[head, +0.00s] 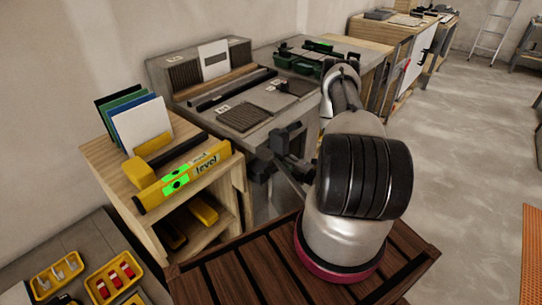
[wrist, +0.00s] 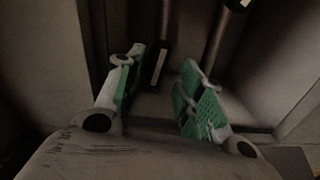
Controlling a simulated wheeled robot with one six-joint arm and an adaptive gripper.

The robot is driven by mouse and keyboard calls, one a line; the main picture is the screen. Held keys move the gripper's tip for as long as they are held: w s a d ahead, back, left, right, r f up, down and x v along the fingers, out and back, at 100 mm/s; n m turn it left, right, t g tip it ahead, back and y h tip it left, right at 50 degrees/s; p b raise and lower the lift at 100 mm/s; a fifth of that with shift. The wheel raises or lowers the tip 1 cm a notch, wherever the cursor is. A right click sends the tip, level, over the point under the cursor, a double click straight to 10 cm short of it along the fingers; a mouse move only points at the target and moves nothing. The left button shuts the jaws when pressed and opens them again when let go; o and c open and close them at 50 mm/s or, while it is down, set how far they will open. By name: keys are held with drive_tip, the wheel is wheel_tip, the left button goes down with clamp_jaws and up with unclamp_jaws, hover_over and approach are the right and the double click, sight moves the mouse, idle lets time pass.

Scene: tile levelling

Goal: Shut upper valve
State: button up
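I cannot make out any valve in either view. My gripper (wrist: 160,92) shows in the wrist view with its two green-padded fingers spread wide apart. Nothing is held between them. Beyond the fingertips are two dark bars or pipes, one with a pale-edged end (wrist: 158,65) and one with a bright band at the top (wrist: 236,4). The wrist view is dim, so I cannot tell what they belong to. In the head view my arm stands in front of the grey workbench, and the fingers cannot be made out there.
A wooden shelf unit (head: 101,157) holds upright coloured panels (head: 140,125) and a yellow spirit level (head: 183,176). The grey workbench (head: 158,73) carries dark slabs. Yellow trays (head: 113,279) lie at lower left. A slatted brown wooden surface (head: 232,275) is in front. Open floor (head: 455,150) lies to the right.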

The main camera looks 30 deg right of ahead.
drive_tip(key=x, duration=0.4)
drive_tip(key=shift+w, duration=0.1)
clamp_jaws()
